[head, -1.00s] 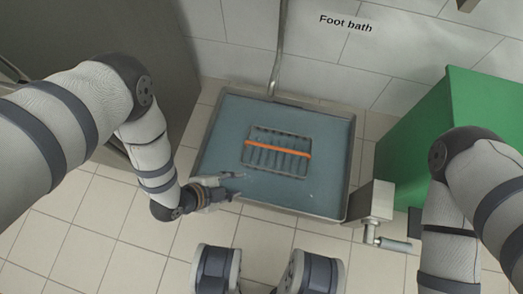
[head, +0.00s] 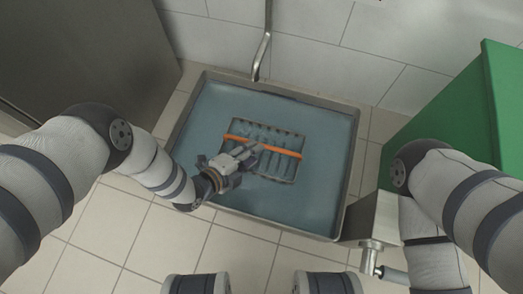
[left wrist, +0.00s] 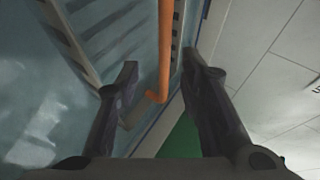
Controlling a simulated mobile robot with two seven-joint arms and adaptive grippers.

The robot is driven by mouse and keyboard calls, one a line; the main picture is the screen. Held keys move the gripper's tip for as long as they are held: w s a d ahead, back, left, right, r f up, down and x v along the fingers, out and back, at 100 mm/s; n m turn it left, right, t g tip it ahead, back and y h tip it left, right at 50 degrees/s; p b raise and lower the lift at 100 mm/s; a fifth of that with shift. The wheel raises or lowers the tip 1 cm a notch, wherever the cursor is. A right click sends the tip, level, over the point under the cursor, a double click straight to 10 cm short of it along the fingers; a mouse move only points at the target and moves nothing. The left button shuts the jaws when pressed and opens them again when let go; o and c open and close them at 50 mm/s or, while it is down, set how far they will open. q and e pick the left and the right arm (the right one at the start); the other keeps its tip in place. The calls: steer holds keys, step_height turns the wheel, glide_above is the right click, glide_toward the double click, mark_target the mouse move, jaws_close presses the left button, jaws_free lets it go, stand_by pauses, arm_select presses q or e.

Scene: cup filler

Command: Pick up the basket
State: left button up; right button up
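The basket (head: 275,175) is a grey wire rack with an orange handle bar (head: 280,151) across it. It sits in the water of the foot bath (head: 205,108), a metal basin. My left gripper (head: 250,157) is over the basket's left part, close to the handle. In the left wrist view the left gripper (left wrist: 164,80) is open, and the orange handle (left wrist: 166,45) shows between and beyond its fingers, with a bent end. I cannot tell whether the fingers touch it.
A tap pipe (head: 262,50) comes down the tiled wall behind the basin. A green box (head: 455,110) stands at the right. A dark cabinet (head: 85,50) is at the left.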

mark_target(260, 156)
arm_select(q)
steer(key=b+x, duration=0.1)
steer(key=x, duration=0.1)
steer(key=b+x, duration=0.1)
steer(key=x, duration=0.1)
steer(key=shift+w+d+r+b, duration=0.1)
steer(key=shift+w+b, duration=0.2)
steer(key=shift+w, duration=0.2)
steer(key=shift+s, duration=0.1)
jaws_close()
steer(key=shift+r, duration=0.1)
